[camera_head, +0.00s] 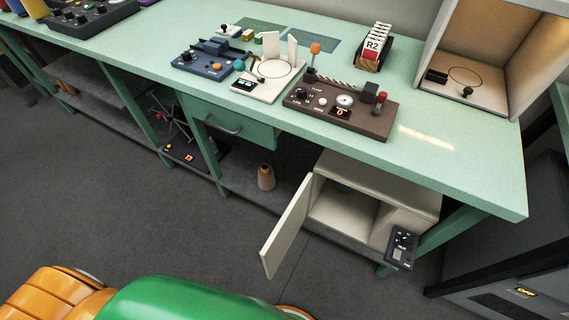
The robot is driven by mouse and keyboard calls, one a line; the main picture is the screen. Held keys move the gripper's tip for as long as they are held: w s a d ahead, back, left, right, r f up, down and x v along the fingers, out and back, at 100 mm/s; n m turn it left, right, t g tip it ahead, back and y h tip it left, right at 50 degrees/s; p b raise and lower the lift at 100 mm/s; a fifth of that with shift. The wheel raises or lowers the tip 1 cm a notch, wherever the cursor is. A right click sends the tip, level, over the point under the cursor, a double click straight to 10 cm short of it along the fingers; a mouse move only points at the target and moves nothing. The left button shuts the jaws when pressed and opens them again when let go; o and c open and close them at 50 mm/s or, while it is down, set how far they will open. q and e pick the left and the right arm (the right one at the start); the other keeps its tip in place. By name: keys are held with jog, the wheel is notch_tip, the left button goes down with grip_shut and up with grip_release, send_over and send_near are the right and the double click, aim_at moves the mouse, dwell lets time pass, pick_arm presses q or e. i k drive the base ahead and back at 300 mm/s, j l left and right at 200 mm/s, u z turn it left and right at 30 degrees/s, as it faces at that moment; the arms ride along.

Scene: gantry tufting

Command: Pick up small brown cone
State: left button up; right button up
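A small brown cone (266,177) stands upright on the grey lower shelf under the green workbench, left of an open beige cabinet. It looks like a tapered spool with a narrower top. Nothing touches it in this view. Neither of my grippers shows in the head view, so I cannot see whether they are open or shut.
The cabinet door (288,228) hangs open to the front, right of the cone. A green drawer (232,124) sits above and left of it. The bench top (450,150) carries several control panels, a card rack (372,48) and an open box (490,60). The floor (180,230) in front is clear.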

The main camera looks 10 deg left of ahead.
aim_at(266, 180)
jog(key=i+j+z, duration=0.15)
jog(key=j+z, duration=0.25)
jog(key=j, duration=0.15)
jog(key=j+z, duration=0.4)
jog(key=j, duration=0.15)
jog(key=j+z, duration=0.4)
jog(key=j, duration=0.2)
jog(key=j+z, duration=0.4)
jog(key=j, duration=0.15)
